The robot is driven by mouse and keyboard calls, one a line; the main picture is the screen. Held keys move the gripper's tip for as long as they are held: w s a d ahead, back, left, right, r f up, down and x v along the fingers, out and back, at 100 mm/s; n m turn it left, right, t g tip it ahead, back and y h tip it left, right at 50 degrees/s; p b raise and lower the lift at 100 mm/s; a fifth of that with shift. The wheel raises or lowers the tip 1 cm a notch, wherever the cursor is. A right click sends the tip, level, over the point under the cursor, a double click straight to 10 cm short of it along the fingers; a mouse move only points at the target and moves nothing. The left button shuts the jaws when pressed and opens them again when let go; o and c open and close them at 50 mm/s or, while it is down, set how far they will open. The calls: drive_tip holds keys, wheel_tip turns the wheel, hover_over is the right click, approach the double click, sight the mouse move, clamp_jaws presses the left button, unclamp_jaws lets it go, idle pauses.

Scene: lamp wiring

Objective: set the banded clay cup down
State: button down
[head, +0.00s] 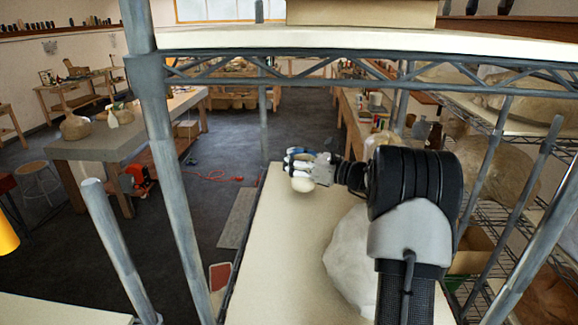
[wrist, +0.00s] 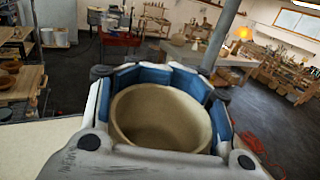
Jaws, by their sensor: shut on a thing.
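The clay cup (head: 302,185) is a small pale beige shape under my gripper (head: 304,164) in the head view, near the far end of a cream shelf board (head: 283,235). In the wrist view the cup (wrist: 160,120) shows its round open mouth and tan inside, held between blue-padded fingers. My gripper is shut on it. The fingers hide most of its outer wall, and I cannot make out a band. I cannot tell whether its base touches the board or hangs just above it.
A big whitish lumpy object (head: 350,260) stands on the board beside my arm. Metal rack posts (head: 170,150) rise at the left, with an upper shelf (head: 350,42) overhead. The board between the lump and its left edge is clear. A workbench (head: 120,140) stands beyond, at left.

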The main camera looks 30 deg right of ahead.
wheel_tip(320, 180, down, 2)
drive_tip(key=shift+w+d+f, duration=0.1)
drive_tip(key=shift+w, duration=0.05)
drive_tip(key=shift+f, duration=0.15)
drive_tip(key=c, duration=0.7)
unclamp_jaws()
drive_tip(key=shift+c, duration=0.2)
